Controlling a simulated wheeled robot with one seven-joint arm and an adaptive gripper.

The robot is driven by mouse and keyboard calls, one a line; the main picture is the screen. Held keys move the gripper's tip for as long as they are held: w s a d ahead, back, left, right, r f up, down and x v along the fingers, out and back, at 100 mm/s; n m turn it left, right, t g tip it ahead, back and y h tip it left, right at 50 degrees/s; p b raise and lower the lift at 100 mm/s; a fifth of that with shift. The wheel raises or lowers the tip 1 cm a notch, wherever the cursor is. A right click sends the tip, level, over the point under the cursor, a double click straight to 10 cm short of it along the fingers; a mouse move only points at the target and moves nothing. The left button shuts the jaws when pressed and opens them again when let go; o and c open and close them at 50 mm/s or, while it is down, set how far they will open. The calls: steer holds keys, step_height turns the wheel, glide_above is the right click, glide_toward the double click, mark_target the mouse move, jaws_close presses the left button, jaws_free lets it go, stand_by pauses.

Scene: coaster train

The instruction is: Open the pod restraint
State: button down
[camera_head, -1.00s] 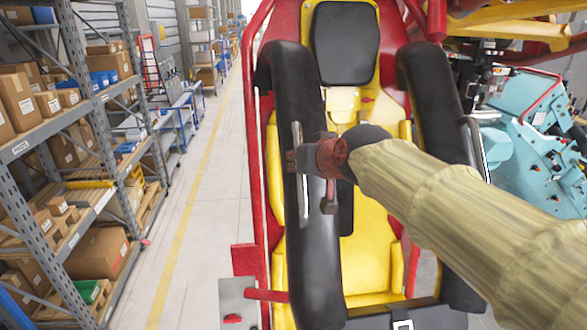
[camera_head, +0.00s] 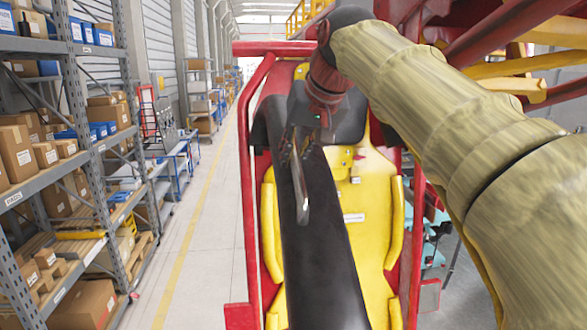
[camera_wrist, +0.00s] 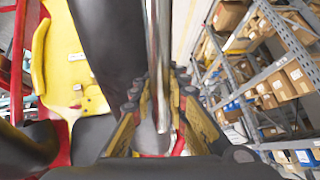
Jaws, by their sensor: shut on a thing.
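The pod restraint (camera_head: 325,262) is a black padded over-shoulder bar in front of the yellow and red pod seat (camera_head: 372,235). Its near end runs out of the bottom of the head view. A metal grab handle (camera_head: 301,190) stands on its left side. My gripper (camera_head: 299,140) is at the upper part of this handle. In the wrist view my gripper (camera_wrist: 160,118) is shut around the metal handle (camera_wrist: 158,40), beside the black padding (camera_wrist: 110,45).
Red frame tubes (camera_head: 247,190) edge the pod on the left. Red and yellow structure (camera_head: 490,72) stands at the upper right, behind my arm. Shelving with boxes (camera_head: 70,150) lines the far left. The aisle floor (camera_head: 205,200) between is clear.

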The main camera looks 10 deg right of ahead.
steer(key=shift+r, duration=0.4)
steer(key=c, duration=1.9)
jaws_free()
steer(key=shift+s, duration=0.1)
steer(key=shift+o, duration=0.9)
steer(key=v, duration=1.1)
steer(key=shift+r, duration=0.4)
